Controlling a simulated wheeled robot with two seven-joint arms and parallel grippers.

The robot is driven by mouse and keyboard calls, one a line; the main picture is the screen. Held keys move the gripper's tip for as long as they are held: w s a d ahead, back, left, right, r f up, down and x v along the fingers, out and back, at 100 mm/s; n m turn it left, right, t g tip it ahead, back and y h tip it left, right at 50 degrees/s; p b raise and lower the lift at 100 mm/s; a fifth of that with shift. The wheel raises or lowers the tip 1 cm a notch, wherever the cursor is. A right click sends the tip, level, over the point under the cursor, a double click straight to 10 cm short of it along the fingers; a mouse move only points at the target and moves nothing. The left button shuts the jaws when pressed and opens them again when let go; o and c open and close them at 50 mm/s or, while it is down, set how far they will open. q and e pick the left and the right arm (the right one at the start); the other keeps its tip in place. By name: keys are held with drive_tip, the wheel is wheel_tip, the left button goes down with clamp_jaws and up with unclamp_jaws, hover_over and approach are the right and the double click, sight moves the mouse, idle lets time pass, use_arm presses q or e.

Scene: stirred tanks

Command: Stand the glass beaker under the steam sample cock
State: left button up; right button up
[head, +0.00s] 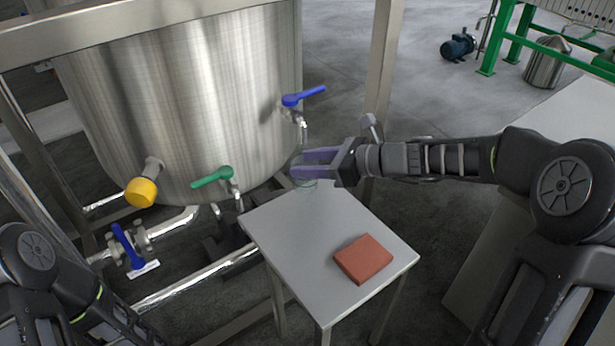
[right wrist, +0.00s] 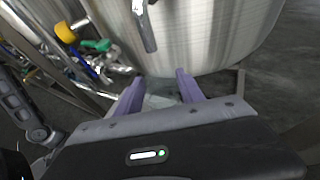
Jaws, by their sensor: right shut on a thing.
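My right gripper (head: 312,163) has purple fingers and is shut on the clear glass beaker (head: 303,182), whose faint outline shows around the fingertips. In the right wrist view the beaker (right wrist: 160,98) is a pale see-through shape between the fingers (right wrist: 158,90). A blue-handled cock (head: 302,97) on the steel tank has its spout above the beaker in the head view; I cannot tell whether they line up in depth. A green-handled cock (head: 213,177) is farther left. No label shows which cock is for steam. My left gripper is out of view.
A small grey table (head: 290,235) stands in front of the tank with a red-brown block (head: 363,259) on its right side; its left part is bare. A yellow-capped fitting (head: 141,191) and a blue-handled valve (head: 128,247) on pipes are at left. A frame post (head: 383,60) stands behind the gripper.

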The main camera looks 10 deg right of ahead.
wheel_tip(320, 180, down, 4)
drive_tip(key=shift+r+b, duration=0.1)
drive_tip(key=shift+b, duration=0.8)
drive_tip(key=shift+w+f+b, duration=0.2)
drive_tip(key=shift+b, duration=0.1)
drive_tip(key=shift+r, duration=0.15)
drive_tip(key=shift+f, duration=0.2)
drive_tip(key=o, duration=1.4)
drive_tip(key=shift+c, duration=0.2)
drive_tip(key=shift+r, duration=0.15)
